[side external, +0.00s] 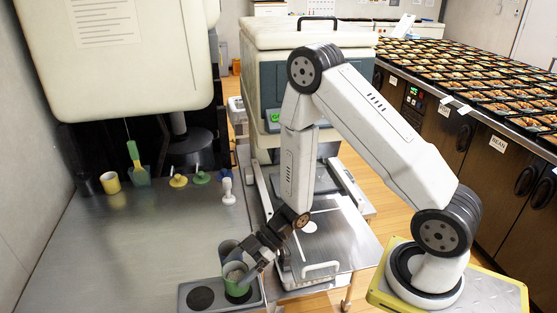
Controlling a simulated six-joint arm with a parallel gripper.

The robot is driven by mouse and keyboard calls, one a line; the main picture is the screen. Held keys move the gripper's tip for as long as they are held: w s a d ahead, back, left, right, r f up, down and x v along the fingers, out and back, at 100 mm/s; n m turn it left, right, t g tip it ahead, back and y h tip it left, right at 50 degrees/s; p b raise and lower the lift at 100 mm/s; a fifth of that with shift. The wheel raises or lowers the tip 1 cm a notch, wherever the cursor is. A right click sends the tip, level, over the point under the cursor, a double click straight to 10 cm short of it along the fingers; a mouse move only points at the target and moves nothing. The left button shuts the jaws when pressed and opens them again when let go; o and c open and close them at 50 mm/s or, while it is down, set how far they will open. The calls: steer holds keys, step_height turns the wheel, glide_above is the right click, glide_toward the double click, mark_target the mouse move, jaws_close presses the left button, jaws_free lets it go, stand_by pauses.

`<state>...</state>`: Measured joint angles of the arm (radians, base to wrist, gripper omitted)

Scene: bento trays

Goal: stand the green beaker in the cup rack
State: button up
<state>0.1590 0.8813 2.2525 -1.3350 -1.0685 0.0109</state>
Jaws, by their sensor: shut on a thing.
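The green beaker (237,288) is at the front of the steel counter, upright or nearly so, over the right part of the grey cup rack (183,305). I cannot tell whether its base rests in the rack or hangs just above it. My gripper (246,268) reaches down from the upper right and is shut on the beaker's rim and wall. The rack's left place shows as an empty dark round recess. A dark grey cup (227,247) stands just behind the beaker, partly hidden by it and my gripper.
A large cream machine (125,55) overhangs the back. The counter's left middle is clear.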

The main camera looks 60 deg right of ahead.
steer(key=shift+f, duration=1)
steer(key=shift+f, duration=0.1)
steer(key=o, duration=1.2)
steer(key=shift+c, duration=0.2)
steer(key=shift+d, duration=0.1)
steer(key=v, duration=1.2)
